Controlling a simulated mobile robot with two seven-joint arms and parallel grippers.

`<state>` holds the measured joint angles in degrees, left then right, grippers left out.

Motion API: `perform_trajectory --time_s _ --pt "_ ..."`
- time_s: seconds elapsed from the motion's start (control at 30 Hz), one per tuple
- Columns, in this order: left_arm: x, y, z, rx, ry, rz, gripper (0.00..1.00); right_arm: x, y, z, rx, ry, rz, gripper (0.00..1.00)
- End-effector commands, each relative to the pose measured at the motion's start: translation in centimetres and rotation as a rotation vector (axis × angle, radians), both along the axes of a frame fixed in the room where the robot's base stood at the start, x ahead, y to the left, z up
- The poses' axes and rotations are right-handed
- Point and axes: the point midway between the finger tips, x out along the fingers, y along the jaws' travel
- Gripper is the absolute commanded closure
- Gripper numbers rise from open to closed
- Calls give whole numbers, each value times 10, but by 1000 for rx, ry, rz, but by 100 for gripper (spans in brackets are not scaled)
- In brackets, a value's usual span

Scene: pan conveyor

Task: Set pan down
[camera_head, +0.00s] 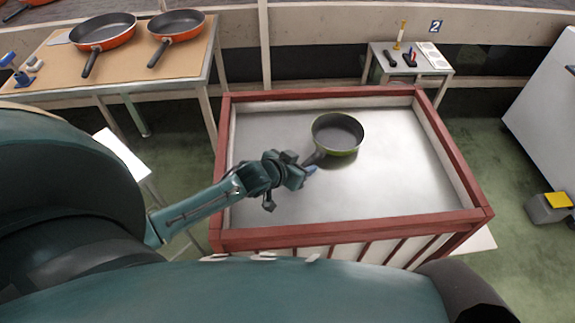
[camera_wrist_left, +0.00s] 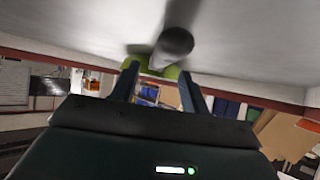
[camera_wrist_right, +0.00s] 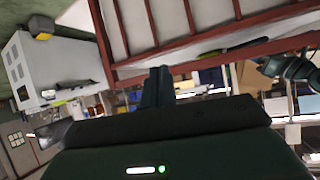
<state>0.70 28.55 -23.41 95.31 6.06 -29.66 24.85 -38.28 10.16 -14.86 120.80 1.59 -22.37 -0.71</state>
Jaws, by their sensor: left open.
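The pan (camera_head: 338,134) is olive green with a dark inside. It sits level in the red-rimmed crate (camera_head: 262,235), on its pale grey floor towards the back, with its dark handle pointing lower left. My left gripper (camera_head: 308,170) is at the handle's end. In the left wrist view its fingers (camera_wrist_left: 158,85) are spread apart, with the handle end (camera_wrist_left: 176,41) showing between and beyond them and the green pan behind. My right gripper (camera_wrist_right: 158,88) shows only in the right wrist view, outside the crate's slatted side, its fingers together with nothing visible between them.
The crate floor is bare around the pan; its raised walls surround it. A table (camera_head: 60,68) at the back left holds two orange pans (camera_head: 103,32). A small table (camera_head: 412,62) with tools stands behind the crate. A white cabinet (camera_head: 545,110) is at the right.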

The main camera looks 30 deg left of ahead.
Motion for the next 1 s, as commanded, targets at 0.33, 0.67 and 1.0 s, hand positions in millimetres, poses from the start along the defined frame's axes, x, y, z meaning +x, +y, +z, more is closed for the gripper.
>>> perform_trajectory --time_s 0.33,0.67,1.0 --pt "-59 12 39 0 1 0 55 -2 -3 1 -5 18 -11 100" --pt "-75 15 50 0 -1 1 55 -4 -4 -4 -10 31 -12 100" --pt "-74 15 50 0 -1 1 55 -3 -4 -2 -9 26 -12 100"
